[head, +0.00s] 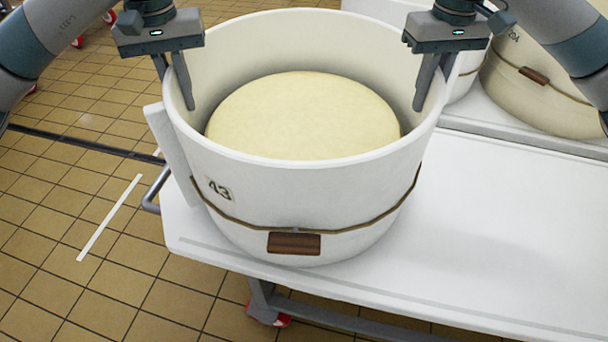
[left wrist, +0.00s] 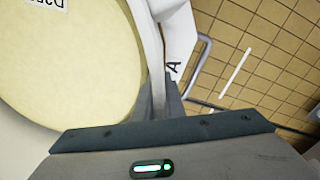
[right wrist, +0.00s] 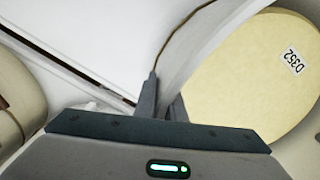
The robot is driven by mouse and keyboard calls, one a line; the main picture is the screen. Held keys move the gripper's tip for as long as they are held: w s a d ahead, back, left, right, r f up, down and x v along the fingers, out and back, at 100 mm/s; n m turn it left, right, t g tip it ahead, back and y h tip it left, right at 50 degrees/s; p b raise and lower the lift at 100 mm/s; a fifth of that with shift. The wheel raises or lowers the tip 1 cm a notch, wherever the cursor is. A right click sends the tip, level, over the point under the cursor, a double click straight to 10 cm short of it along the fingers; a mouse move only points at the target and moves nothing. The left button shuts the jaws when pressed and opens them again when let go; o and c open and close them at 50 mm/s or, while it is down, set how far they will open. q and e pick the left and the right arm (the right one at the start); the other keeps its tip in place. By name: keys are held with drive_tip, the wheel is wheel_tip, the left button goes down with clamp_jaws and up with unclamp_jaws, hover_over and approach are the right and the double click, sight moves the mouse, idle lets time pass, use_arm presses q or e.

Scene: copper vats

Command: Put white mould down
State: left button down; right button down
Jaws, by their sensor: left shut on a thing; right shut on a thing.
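The white mould (head: 300,195) is a wide round tub with the number 43, a cord around it and a brown block at its front. A pale yellow cheese (head: 305,115) lies inside; its D352 label shows in the right wrist view (right wrist: 292,62). My left gripper (head: 176,90) is shut on the mould's left rim, one finger inside the wall. My right gripper (head: 432,88) is shut on the right rim in the same way. The mould is upright at the left end of the white table (head: 500,240). Its underside is hidden, so I cannot tell whether it touches the tabletop.
The tabletop right of the mould is clear. Another cream tub (head: 535,85) stands at the back right, with more white tubs behind. A grey rail handle (head: 153,190) is at the table's left end. Tiled floor (head: 60,220) with a white strip lies to the left.

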sight(170, 64)
use_arm(q)
drive_tip(key=c, duration=1.8)
unclamp_jaws()
drive_tip(key=shift+a+f, duration=0.1)
drive_tip(key=shift+a, duration=0.1)
drive_tip(key=shift+c, duration=0.2)
use_arm(e)
drive_tip(key=c, duration=1.8)
unclamp_jaws()
drive_tip(key=shift+d, duration=0.15)
drive_tip(key=shift+c, duration=0.2)
use_arm(q)
drive_tip(key=shift+d, duration=0.1)
drive_tip(key=shift+r, duration=6)
use_arm(e)
drive_tip(key=shift+r, duration=5.95)
use_arm(q)
drive_tip(key=shift+a+p, duration=0.55)
drive_tip(key=shift+a, duration=0.7)
use_arm(e)
drive_tip(key=shift+r, duration=0.5)
